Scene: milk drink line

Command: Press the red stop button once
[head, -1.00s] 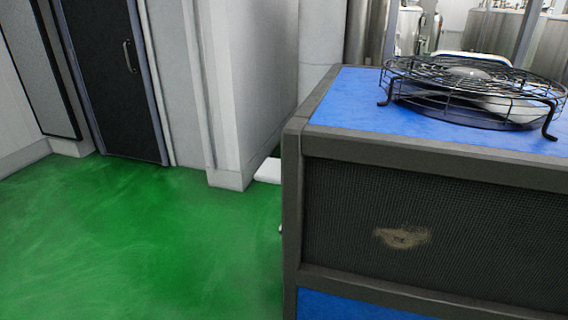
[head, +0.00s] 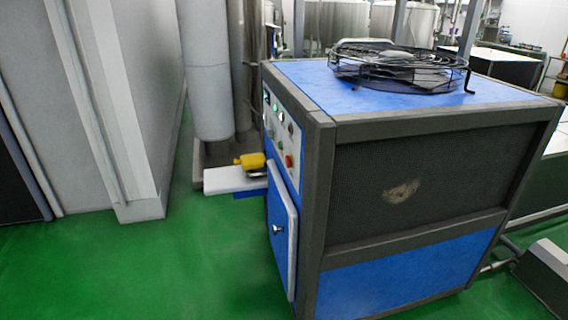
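A red button (head: 289,161) shows on the white control panel (head: 282,128) on the left side of a blue and dark grey machine (head: 400,195). The panel is seen at a steep angle. Several small green lights and other small controls sit above the red button, too small to tell apart. Neither of my grippers is in the head view.
A white ledge (head: 228,180) with a yellow object (head: 250,161) juts out left of the machine. A caged fan (head: 398,66) sits on top. A grey wall corner (head: 138,205) stands at left. Green floor (head: 160,270) lies open in front.

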